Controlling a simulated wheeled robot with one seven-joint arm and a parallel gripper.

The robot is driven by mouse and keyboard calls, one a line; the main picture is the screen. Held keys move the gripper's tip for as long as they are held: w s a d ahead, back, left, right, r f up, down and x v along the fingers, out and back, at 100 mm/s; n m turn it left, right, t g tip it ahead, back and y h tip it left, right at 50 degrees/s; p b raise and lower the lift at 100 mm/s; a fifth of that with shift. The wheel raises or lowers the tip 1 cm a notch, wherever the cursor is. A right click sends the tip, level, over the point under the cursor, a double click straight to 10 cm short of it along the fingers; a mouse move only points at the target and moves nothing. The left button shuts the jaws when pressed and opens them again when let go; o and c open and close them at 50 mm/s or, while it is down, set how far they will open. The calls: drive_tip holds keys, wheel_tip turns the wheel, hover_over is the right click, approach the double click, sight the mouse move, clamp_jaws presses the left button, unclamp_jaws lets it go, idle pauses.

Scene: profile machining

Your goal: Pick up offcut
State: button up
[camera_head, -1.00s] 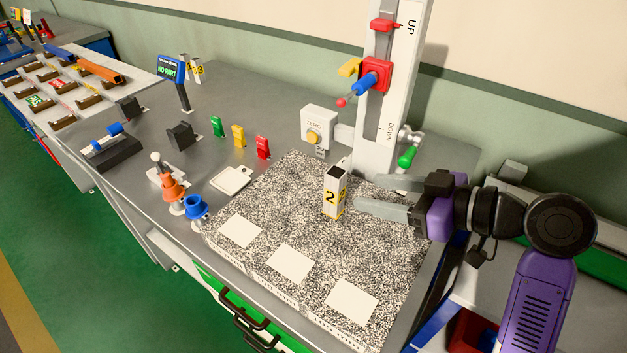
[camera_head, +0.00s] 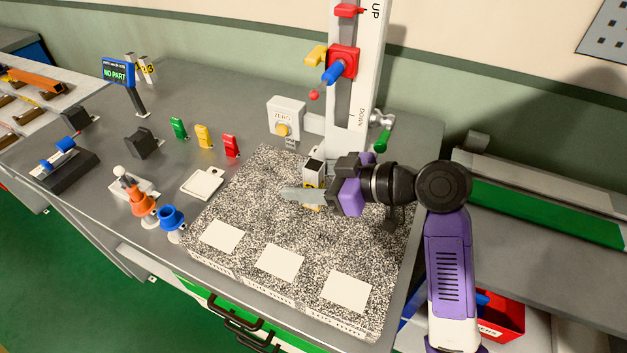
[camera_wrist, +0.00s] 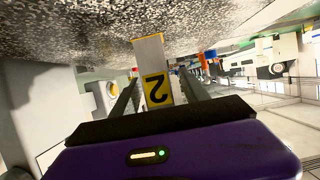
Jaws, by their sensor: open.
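In the wrist view the offcut (camera_wrist: 152,60) appears upside down between the two grey fingers (camera_wrist: 158,92). The jaws are open, one finger on each side. I cannot tell whether either finger touches it.
The white column (camera_head: 350,110) with a red and blue carriage (camera_head: 340,65) rises close behind the offcut. White squares (camera_head: 280,263) lie along the plate's front. A small white tray (camera_head: 202,184), blue cup (camera_head: 172,217) and colored tags (camera_head: 203,137) stand to the left.

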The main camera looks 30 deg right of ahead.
drive_tip(key=shift+w+a+f, duration=0.15)
drive_tip(key=shift+w+a, duration=0.05)
drive_tip(key=shift+w, duration=0.1)
clamp_jaws()
